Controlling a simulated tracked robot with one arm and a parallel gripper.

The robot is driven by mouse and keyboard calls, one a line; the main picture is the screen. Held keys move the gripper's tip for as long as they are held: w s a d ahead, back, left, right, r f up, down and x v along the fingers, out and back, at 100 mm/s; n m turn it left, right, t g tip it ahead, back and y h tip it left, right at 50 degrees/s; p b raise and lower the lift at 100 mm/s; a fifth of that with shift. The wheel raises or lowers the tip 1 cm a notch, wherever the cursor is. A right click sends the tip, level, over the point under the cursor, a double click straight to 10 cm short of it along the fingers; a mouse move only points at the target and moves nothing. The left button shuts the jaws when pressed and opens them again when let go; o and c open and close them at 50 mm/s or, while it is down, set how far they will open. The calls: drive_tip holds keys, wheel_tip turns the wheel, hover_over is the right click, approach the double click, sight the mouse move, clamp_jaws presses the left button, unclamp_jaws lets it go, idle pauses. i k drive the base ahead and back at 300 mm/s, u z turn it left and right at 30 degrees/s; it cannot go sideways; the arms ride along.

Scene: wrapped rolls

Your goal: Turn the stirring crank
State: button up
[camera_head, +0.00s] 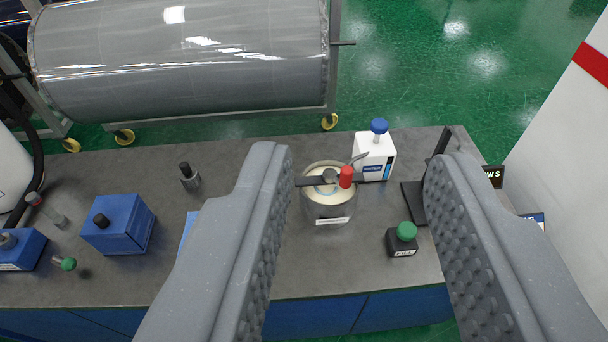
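The stirring crank (323,180) is a dark flat bar across the top of a metal pot (329,210), with a red upright knob (346,176) at its right end. The pot holds a pale content and has a white label on its front. It stands on the grey bench top. My gripper (362,165) is open and empty, with its two grey ridged fingers wide apart. From this view the pot and knob appear between the fingers, nearer the left one. I cannot tell the height of the fingers above the knob.
A white bottle with a blue cap (374,155) stands just behind the pot. A dark stand (415,203) is partly hidden by the right finger. Blue boxes (119,225) and small vials are at left.

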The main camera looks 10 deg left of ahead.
sight(329, 175)
drive_tip(key=u, duration=0.3)
drive_tip(key=i, duration=1)
drive_tip(key=z, duration=0.05)
